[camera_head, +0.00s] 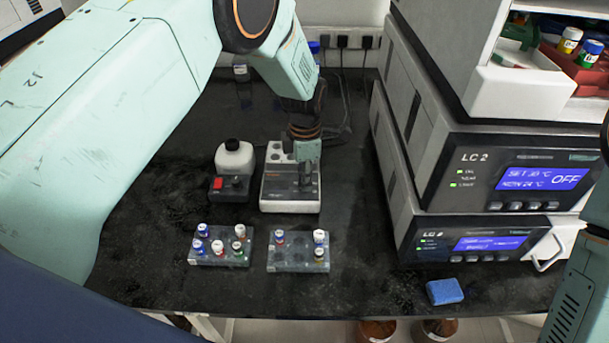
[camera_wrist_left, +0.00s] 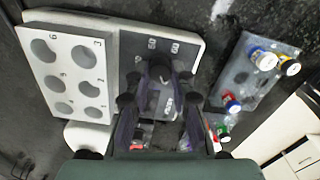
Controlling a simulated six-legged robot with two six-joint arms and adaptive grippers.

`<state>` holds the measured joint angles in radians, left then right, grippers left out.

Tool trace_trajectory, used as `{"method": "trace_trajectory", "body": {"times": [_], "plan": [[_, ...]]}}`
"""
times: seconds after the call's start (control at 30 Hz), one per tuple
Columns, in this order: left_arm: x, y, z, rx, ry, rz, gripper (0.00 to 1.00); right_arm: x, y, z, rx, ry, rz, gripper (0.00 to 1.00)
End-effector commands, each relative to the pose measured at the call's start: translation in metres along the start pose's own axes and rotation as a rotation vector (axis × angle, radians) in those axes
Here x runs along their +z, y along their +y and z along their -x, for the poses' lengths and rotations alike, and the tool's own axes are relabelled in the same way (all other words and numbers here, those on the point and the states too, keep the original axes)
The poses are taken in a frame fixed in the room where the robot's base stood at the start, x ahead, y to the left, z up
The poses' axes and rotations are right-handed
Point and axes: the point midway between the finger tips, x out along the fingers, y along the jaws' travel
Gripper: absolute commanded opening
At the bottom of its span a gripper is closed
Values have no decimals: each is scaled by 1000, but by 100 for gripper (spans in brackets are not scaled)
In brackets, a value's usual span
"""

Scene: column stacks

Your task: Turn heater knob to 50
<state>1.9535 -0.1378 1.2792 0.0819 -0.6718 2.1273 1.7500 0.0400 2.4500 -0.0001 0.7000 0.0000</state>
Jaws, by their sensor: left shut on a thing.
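The heater (camera_head: 290,205) is a white box on the black bench in the head view, with a dark front panel and a block of round holes. In the left wrist view, the heater's white hole block (camera_wrist_left: 75,72) is at left and its dark dial panel (camera_wrist_left: 133,45) with printed numbers is in the middle. My left gripper (camera_head: 305,182) reaches down onto the panel from above. In the wrist view its dark fingers (camera_wrist_left: 161,82) are shut on the heater knob (camera_wrist_left: 160,75). The fingers partly hide the knob, so its exact setting cannot be read.
A small device with a red switch (camera_head: 217,183) and a white bottle (camera_head: 234,158) stands left of the heater. Two vial racks (camera_head: 220,258) (camera_head: 299,262) stand in front. Stacked LC instruments (camera_head: 480,180) fill the right. A blue sponge (camera_head: 444,291) lies near the front edge.

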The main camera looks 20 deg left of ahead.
Motion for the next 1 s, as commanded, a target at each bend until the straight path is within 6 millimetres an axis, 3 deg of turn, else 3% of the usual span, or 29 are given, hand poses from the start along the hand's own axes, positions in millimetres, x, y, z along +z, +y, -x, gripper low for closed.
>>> {"method": "trace_trajectory", "body": {"times": [0.27, 1.0], "plan": [[0, -2, -2, -4, 1, -184, 0, 0, 0, 5, 0, 0, 0, 40], [0, -2, -3, -8, 0, -887, 0, 0, 0, 18, 0, 0, 0, 40]]}}
